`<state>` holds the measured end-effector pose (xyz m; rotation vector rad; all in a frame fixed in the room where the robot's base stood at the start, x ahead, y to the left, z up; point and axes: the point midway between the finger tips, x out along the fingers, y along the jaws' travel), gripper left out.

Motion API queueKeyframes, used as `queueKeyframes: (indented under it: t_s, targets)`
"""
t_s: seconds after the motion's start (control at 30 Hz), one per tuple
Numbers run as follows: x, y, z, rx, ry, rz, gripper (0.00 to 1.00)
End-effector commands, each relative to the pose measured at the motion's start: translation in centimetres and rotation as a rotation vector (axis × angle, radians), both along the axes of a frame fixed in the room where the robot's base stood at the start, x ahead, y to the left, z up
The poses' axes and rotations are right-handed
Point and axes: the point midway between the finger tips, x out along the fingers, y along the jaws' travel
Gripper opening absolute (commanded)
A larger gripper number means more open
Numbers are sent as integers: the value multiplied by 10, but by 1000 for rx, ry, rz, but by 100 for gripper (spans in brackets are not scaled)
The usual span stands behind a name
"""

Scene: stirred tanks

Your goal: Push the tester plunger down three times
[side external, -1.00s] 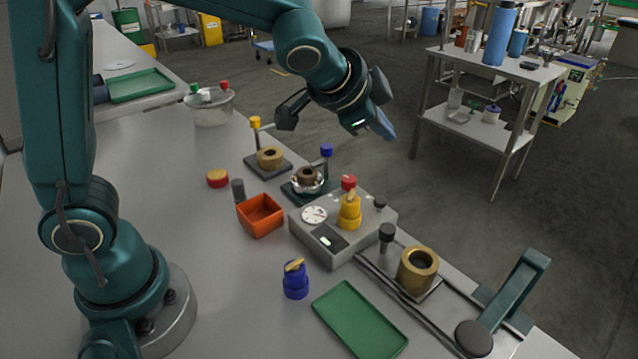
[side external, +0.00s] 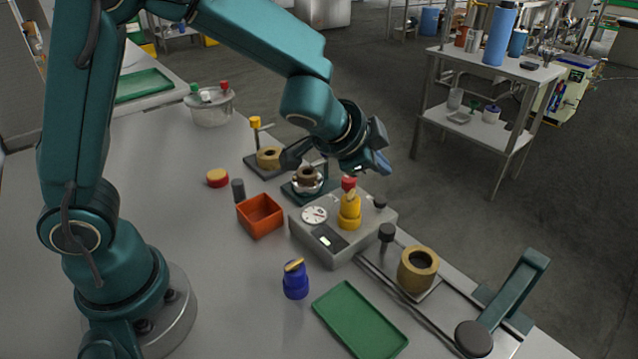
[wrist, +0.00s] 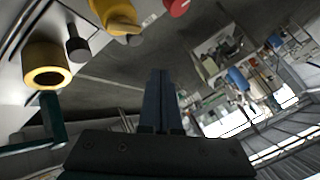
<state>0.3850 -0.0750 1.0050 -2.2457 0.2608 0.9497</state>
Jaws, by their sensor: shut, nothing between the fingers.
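The tester (side external: 322,250) is a grey box with a round dial (side external: 314,215) and a small lit display (side external: 327,240). A yellow piece (side external: 350,213) stands on its top. A red knob (side external: 348,183) shows just above that piece, and a black knob (side external: 380,202) sits at the right corner. I cannot tell for sure which part is the plunger. My gripper (side external: 381,166) is shut and empty, above and slightly right of the red knob, apart from it. In the wrist view its closed fingers (wrist: 160,75) point away from the yellow piece (wrist: 118,14) and red knob (wrist: 178,6).
An orange bin (side external: 260,216), a blue valve-like piece (side external: 295,280) and a green tray (side external: 358,320) are nearby. A brass ring (side external: 417,268) stands on a rail to the right.

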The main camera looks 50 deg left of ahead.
Motion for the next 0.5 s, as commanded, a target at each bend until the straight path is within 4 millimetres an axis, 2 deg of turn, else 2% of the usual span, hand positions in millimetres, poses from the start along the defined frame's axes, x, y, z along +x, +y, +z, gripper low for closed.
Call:
queueKeyframes:
  t_s: [0.2,0.5]
  targets:
    - [-1,0,-23,2,5,-3,0]
    - [-1,-1,-35,-1,1,-3,0]
